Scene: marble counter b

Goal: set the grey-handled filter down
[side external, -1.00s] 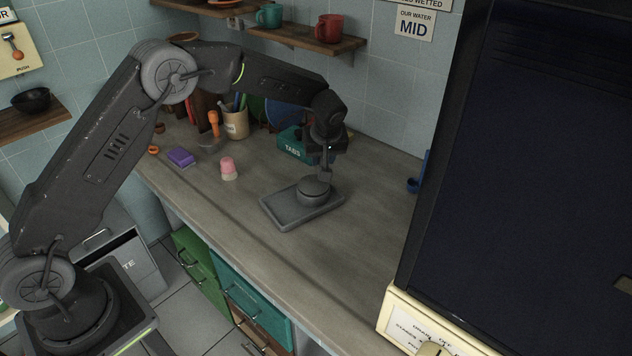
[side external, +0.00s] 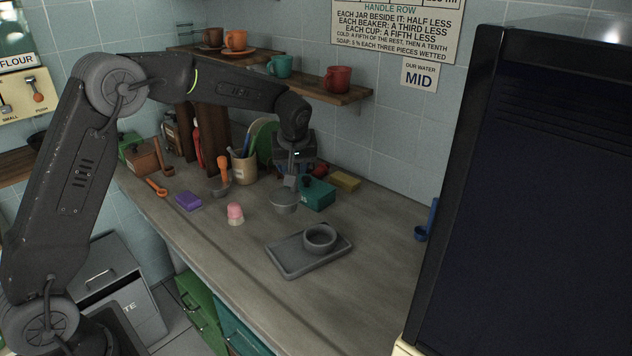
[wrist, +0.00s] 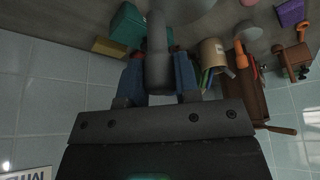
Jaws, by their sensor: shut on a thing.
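My gripper (side external: 291,178) is shut on the grey handle of the grey-handled filter (side external: 284,203). In the side view the round filter hangs below the gripper, in front of the teal box. It is apart from the grey tray (side external: 284,263); its height over the counter is hard to tell. A grey ring-shaped holder (side external: 320,238) stands on the tray, its opening uncovered. In the wrist view the grey handle (wrist: 157,45) lies between my gripper's blue fingers (wrist: 158,78).
A teal box (side external: 318,196) with a yellow block (side external: 345,181) stands behind the filter. A pink-topped cup (side external: 235,213), purple block (side external: 189,201) and utensil pot (side external: 243,167) are to the left. A shelf with cups (side external: 338,79) is above.

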